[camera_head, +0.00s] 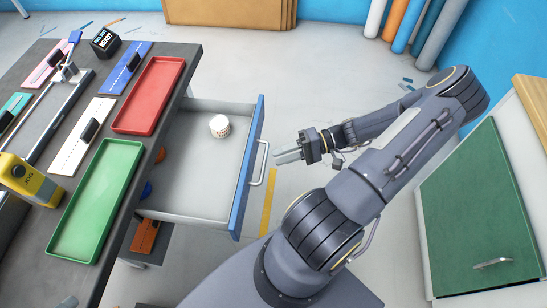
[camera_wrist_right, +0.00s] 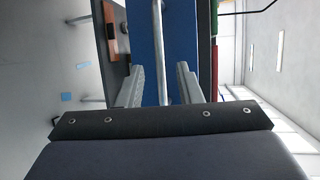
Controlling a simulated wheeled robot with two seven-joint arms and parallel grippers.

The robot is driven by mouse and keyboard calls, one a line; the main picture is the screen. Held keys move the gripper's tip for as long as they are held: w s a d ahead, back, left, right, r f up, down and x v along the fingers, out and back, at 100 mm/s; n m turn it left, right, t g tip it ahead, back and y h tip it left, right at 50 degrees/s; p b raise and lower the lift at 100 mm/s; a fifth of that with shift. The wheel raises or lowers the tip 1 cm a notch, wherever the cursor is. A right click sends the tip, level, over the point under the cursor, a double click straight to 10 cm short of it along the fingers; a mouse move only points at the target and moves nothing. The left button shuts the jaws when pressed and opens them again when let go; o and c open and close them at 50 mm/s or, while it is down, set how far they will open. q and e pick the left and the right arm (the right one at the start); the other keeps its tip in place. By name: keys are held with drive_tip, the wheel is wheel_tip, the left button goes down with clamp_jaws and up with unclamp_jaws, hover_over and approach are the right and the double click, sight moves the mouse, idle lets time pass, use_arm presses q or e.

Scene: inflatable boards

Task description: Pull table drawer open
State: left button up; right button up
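The table drawer (camera_head: 190,201) is pulled well out from the dark table (camera_head: 188,62), showing its pale inside. Its blue front (camera_head: 248,178) carries a silver bar handle (camera_head: 262,165). In the right wrist view the gripper (camera_wrist_right: 158,88) is open and empty, and the handle (camera_wrist_right: 157,45) shows ahead between the fingers, in front of the blue drawer front (camera_wrist_right: 178,40). My left gripper is not seen.
A small white tub (camera_head: 219,126) stands in the drawer. A red tray (camera_head: 149,96) and a green tray (camera_head: 97,200) lie on the table. A cabinet with a green door (camera_head: 480,210) stands at the right.

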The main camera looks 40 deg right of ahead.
drive_tip(key=v, duration=0.4)
drive_tip(key=shift+d, duration=0.1)
idle(0.4)
drive_tip(key=s+a+r+n+g+h+p, duration=0.1)
drive_tip(key=s+a+r+n+h+p, duration=0.1)
drive_tip(key=a+r+h, duration=0.3)
drive_tip(key=s+a+r+n+h+p, duration=0.1)
drive_tip(key=a+r+n+h+p, duration=0.2)
drive_tip(key=a+r, duration=1)
wheel_tip(320, 180, up, 6)
drive_tip(key=shift+s+r+g+h, duration=0.15)
drive_tip(key=shift+s+g+h, duration=0.25)
drive_tip(key=shift+h, duration=0.6)
